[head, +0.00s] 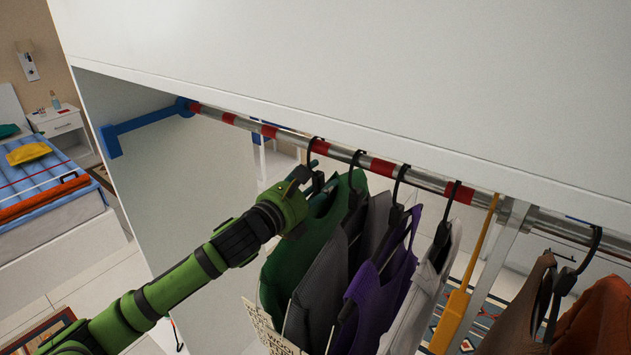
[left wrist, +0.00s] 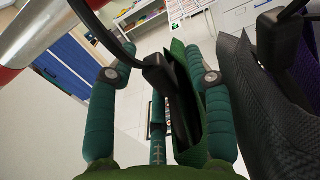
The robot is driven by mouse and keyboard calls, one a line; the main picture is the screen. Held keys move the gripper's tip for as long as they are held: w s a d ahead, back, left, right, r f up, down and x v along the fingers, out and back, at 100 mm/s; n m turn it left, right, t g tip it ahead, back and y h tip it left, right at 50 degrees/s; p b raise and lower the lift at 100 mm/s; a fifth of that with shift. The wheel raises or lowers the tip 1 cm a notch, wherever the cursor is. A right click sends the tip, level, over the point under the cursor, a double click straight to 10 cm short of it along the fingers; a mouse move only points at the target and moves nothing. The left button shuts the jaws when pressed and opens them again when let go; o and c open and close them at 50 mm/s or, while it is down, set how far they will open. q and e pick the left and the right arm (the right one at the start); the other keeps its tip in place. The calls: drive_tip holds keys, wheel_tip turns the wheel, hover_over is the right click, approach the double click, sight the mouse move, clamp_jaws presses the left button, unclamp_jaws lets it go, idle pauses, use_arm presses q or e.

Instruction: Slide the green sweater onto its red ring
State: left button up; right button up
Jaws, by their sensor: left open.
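The green sweater (head: 300,255) hangs from a black hanger (head: 314,150) hooked over the rail, leftmost of the garments. A red ring (head: 320,147) is on the rail right at the hook; whether the hook lies exactly on it is hard to tell. My left gripper (head: 306,180) is at the hanger's neck, just under the rail. I see no clear grip on either. My right gripper is not in view.
The rail (head: 245,122) carries several more red rings toward its blue left bracket (head: 145,122), with no garments there. A grey garment (head: 322,290), a purple one (head: 378,285) and a white one (head: 425,290) hang close on the right. A yellow hanging tool (head: 456,305) is beyond them.

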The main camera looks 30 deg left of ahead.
use_arm(q)
drive_tip(key=c, duration=0.9)
drive_tip(key=shift+r, duration=0.15)
drive_tip(key=shift+w+a+b, duration=0.1)
drive_tip(key=shift+w+a, duration=0.25)
drive_tip(key=shift+a, duration=1.95)
drive_tip(key=shift+w+a+b, duration=0.1)
drive_tip(key=shift+w+a, duration=0.2)
drive_tip(key=shift+a, duration=2.05)
drive_tip(key=shift+w+a+b, duration=0.1)
drive_tip(key=shift+w+a, duration=0.25)
drive_tip(key=shift+a, duration=1.95)
drive_tip(key=shift+w+a+p, duration=0.2)
drive_tip(key=shift+a, duration=1.35)
drive_tip(key=shift+w+a+p, duration=0.15)
drive_tip(key=shift+w+a, duration=0.1)
drive_tip(key=shift+a, duration=1.35)
drive_tip(key=shift+w+a+p, duration=0.2)
drive_tip(key=shift+a, duration=1.35)
drive_tip(key=o, duration=0.6)
drive_tip(key=shift+a, duration=0.2)
drive_tip(key=shift+c, duration=0.2)
drive_tip(key=o, duration=0.5)
drive_tip(key=shift+s+a, duration=0.25)
drive_tip(key=shift+s, duration=1.75)
drive_tip(key=shift+s+a, duration=0.2)
drive_tip(key=shift+s, duration=1.8)
drive_tip(key=shift+s+a, duration=0.25)
drive_tip(key=shift+s, duration=1.75)
